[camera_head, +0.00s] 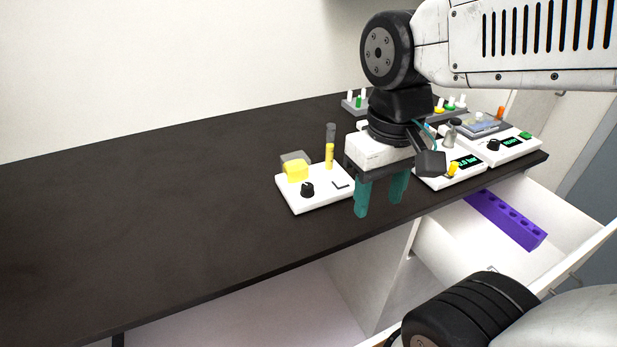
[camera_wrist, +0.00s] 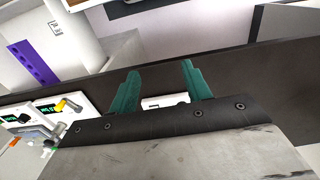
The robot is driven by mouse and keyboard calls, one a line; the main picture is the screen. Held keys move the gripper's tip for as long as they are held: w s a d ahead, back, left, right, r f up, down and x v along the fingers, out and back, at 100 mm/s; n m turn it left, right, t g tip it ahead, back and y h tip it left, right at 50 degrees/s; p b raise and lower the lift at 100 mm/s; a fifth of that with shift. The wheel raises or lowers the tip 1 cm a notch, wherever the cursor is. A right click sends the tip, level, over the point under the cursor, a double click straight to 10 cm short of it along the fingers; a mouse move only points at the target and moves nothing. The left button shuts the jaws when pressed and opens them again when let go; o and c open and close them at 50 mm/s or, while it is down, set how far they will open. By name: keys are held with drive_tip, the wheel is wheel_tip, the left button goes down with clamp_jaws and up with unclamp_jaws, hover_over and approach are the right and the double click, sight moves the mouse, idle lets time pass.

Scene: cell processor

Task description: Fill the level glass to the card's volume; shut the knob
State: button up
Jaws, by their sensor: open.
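A white unit (camera_head: 318,203) stands on the dark bench, left of my gripper in the head view. It carries a black knob (camera_head: 307,189), a yellow block (camera_head: 297,172) and an upright tube (camera_head: 330,155), apparently the level glass. The tube is yellow in its lower part and dark grey above. A small dark angled mark lies on the unit's right part. I cannot make out a card or a volume figure. My gripper (camera_head: 380,206) has two teal fingers, apart and empty, pointing down near the bench's front edge. The wrist view shows them (camera_wrist: 159,70) with nothing between their tips.
Two white units with green displays (camera_head: 468,162) (camera_head: 510,142) stand to the right. Racks with coloured caps (camera_head: 355,104) stand at the back. An open drawer (camera_head: 560,262) holding a purple block (camera_head: 505,217) juts out at right. The bench's left side is clear.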

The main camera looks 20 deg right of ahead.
sight(307, 185)
drive_tip(key=w+f+m, duration=0.1)
drive_tip(key=w+m, duration=0.1)
drive_tip(key=w, duration=0.4)
drive_tip(key=w+a+f+m, duration=0.1)
drive_tip(key=w+f+m, duration=0.1)
drive_tip(key=w, duration=0.5)
drive_tip(key=w+a+f+m, duration=0.1)
drive_tip(key=w+m, duration=0.1)
drive_tip(key=w, duration=0.5)
drive_tip(key=shift+w+a+f+m, duration=0.15)
drive_tip(key=shift+a+m, duration=0.1)
drive_tip(key=shift+m, duration=0.15)
drive_tip(key=shift+f, duration=0.1)
drive_tip(key=shift+f+m, duration=0.3)
wheel_tip(307, 185, down, 7)
drive_tip(key=shift+c, duration=0.3)
drive_tip(key=c, duration=0.9)
